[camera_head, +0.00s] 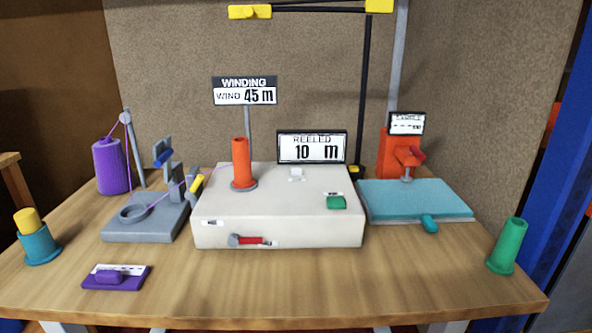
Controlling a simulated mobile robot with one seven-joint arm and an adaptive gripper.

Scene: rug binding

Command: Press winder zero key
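The winder is a cream box (280,235) in the middle of the table. A white key (296,174) sits on its top, in front of the display. A green key (336,202) with a small label sits near its front right corner. The labels are too small to read, so I cannot tell which is the zero key. The display (312,147) reads "REELED 10 m". The sign (245,91) reads "WINDING, WIND 45 m". My gripper is not in view.
An orange spool (240,163) stands upright on the winder. A red-handled lever (252,240) is on its front. A purple spool (110,166) and grey guide stand left; a teal board (415,199) with an orange press is right. The front table edge is mostly clear.

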